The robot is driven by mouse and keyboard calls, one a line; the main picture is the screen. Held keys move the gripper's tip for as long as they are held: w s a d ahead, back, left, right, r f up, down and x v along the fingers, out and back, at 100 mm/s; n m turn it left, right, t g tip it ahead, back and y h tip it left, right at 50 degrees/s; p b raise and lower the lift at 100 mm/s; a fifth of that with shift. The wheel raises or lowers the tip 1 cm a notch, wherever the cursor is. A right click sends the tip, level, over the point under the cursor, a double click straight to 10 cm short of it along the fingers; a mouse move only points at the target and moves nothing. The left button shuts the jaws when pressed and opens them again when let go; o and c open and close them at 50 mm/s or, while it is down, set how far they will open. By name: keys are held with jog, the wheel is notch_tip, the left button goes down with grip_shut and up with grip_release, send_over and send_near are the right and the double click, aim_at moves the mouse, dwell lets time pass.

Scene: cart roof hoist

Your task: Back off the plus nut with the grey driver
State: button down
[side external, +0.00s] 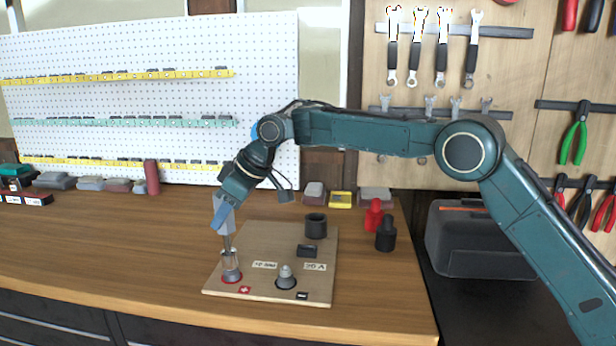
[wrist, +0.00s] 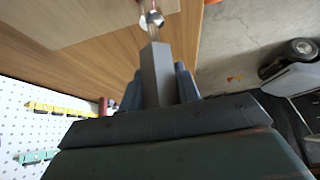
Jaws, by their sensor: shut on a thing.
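The grey driver (side external: 226,217) is held upright, slightly tilted, in my gripper (side external: 222,212), which is shut on its handle. Its shaft points down to the plus post (side external: 231,267), which has a red ring at its base and a red plus mark (side external: 245,289) beside it. The driver's lower end is over or on the plus nut; I cannot tell whether it is fully seated. In the wrist view the grey handle (wrist: 158,75) runs between my fingers to a shiny metal end (wrist: 152,19). The plus nut itself is mostly hidden.
The bench (side external: 110,250) left is clear.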

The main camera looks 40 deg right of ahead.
jog(key=shift+r, duration=1.4)
jog(key=shift+m, duration=0.3)
jog(key=m+t+h, duration=0.1)
jog(key=m+h, duration=0.1)
jog(key=m, duration=0.2)
jog(key=shift+a, duration=0.15)
jog(key=shift+m+t+h, duration=0.4)
jog(key=shift+m+h, duration=1.4)
jog(key=shift+m, duration=1.1)
jog(key=shift+f, duration=1.45)
jog(key=shift+n+y, duration=1.1)
jog(key=shift+n, duration=0.8)
